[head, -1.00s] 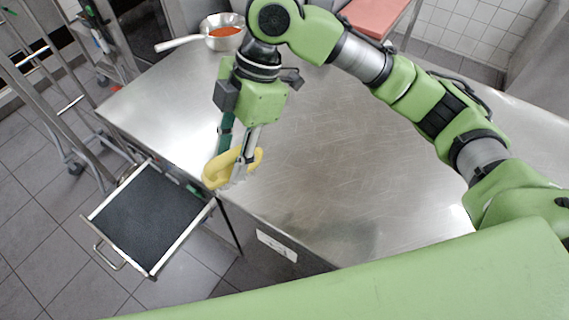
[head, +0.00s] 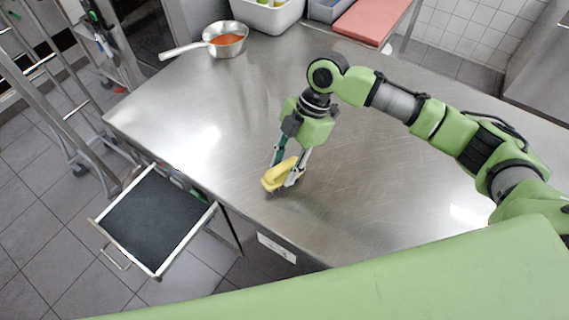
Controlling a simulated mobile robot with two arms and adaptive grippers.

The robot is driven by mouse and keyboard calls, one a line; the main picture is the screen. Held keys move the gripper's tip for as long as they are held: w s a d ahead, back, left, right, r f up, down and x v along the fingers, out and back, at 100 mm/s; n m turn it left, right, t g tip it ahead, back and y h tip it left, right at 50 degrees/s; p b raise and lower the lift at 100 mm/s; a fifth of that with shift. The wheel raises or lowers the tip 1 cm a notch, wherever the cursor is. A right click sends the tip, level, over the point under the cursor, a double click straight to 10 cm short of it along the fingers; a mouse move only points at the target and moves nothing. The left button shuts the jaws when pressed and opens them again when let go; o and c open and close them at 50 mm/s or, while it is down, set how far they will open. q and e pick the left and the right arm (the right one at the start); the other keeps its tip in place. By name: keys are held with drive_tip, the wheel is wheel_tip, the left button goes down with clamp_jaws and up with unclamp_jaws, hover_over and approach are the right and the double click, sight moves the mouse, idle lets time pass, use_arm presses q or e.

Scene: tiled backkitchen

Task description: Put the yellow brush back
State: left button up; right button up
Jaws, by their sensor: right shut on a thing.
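The yellow brush (head: 273,179) is in my right gripper (head: 286,172), which is shut on it. The brush is over the front part of the steel table; I cannot tell whether its bristles touch the top. An open drawer (head: 124,189) with a dark lined bottom sticks out from the table's front, to the left of the brush. The drawer looks empty. My left gripper is not in view.
The steel table (head: 400,205) is mostly clear. A pan (head: 226,47) with red-orange contents stands at the back left. A white bin (head: 268,14), a grey container (head: 326,9) and a red board (head: 372,22) are at the back. A metal rack (head: 50,100) stands left.

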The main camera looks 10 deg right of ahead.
drive_tip(key=shift+f, duration=0.2)
drive_tip(key=o, duration=1.1)
drive_tip(key=shift+f, duration=0.15)
drive_tip(key=shift+c, duration=0.2)
drive_tip(key=b+v, duration=0.2)
drive_tip(key=v, duration=1)
